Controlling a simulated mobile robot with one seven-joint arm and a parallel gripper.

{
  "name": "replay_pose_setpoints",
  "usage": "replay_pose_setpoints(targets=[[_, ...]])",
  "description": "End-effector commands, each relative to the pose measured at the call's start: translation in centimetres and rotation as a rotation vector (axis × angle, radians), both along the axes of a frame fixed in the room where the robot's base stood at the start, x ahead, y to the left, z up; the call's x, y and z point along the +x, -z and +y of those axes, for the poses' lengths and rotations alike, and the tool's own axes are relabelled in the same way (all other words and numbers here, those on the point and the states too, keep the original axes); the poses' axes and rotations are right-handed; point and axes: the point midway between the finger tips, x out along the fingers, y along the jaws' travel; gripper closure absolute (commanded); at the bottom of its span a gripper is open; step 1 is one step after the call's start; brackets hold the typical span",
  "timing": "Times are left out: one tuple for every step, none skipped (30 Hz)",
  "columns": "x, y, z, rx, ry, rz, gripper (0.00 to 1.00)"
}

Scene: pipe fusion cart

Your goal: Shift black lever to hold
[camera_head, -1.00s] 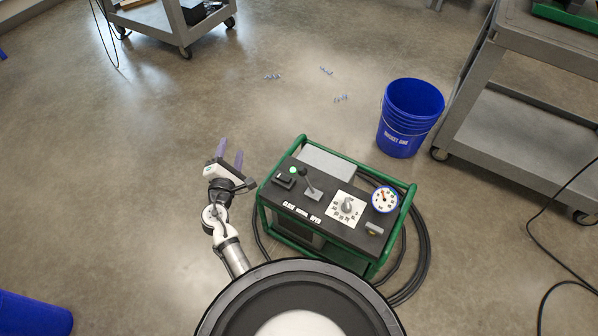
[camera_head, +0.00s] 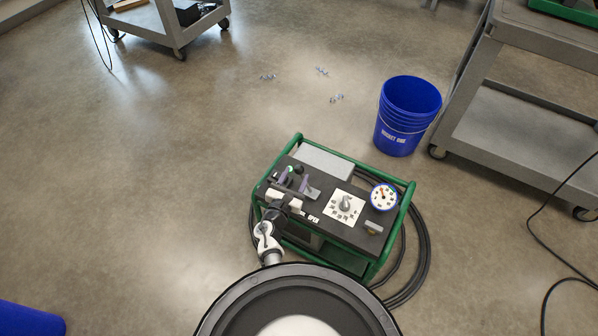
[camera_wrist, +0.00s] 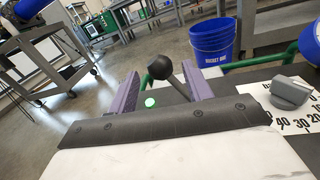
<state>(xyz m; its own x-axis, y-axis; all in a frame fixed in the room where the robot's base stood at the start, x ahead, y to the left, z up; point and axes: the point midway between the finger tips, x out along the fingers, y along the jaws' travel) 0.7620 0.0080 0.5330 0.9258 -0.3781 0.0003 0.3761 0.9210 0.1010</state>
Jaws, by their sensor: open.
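The black lever has a round black knob and a shaft, and it stands on the dark top panel (camera_head: 333,208) of a green-framed machine. In the wrist view the lever's knob (camera_wrist: 160,68) shows between my two purple fingers, with its shaft leaning down to the right toward the right finger. I cannot tell whether the shaft touches that finger. My gripper (camera_wrist: 160,84) is open around the lever. In the head view my gripper (camera_head: 294,179) is over the panel's left part and partly hides the lever. The label by the lever is mostly covered, with "OPEN" partly readable.
A green light (camera_wrist: 150,102) is lit on the panel. Right of the lever are a grey dial (camera_head: 345,203) and a round gauge (camera_head: 384,197). A green tube frame (camera_head: 404,213) and black hoses surround the machine. A blue bucket (camera_head: 407,115) and a grey cart (camera_head: 520,120) stand behind right.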

Motion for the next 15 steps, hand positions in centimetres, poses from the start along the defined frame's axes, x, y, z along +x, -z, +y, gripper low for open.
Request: replay_pose_setpoints(targets=[[0.9,0.1,-0.4,0.001,0.003,-0.001,0.50],[1.3,0.1,-0.6,0.002,0.003,-0.001,0.50],[1.8,0.1,-0.8,0.002,0.002,-0.001,0.50],[2.1,0.1,-0.9,0.002,0.002,-0.001,0.50],[2.4,0.1,-1.0,0.002,0.002,-0.001,0.50],[2.7,0.1,-1.1,0.002,0.002,-0.001,0.50],[2.9,0.1,-1.2,0.002,0.002,-0.001,0.50],[3.0,0.1,-1.3,0.002,0.001,-0.001,0.50],[3.1,0.0,-1.3,0.002,0.001,-0.001,0.50],[3.2,0.0,-1.3,0.002,0.000,0.000,0.50],[3.3,0.0,-1.4,0.002,0.000,0.000,0.50],[3.3,0.0,-1.4,0.002,0.000,0.000,0.50],[3.3,0.0,-1.4,0.002,0.000,0.000,0.50],[3.3,0.0,-1.4,0.001,0.000,0.001,0.50],[3.3,0.0,-1.4,0.002,0.000,0.000,0.50]])
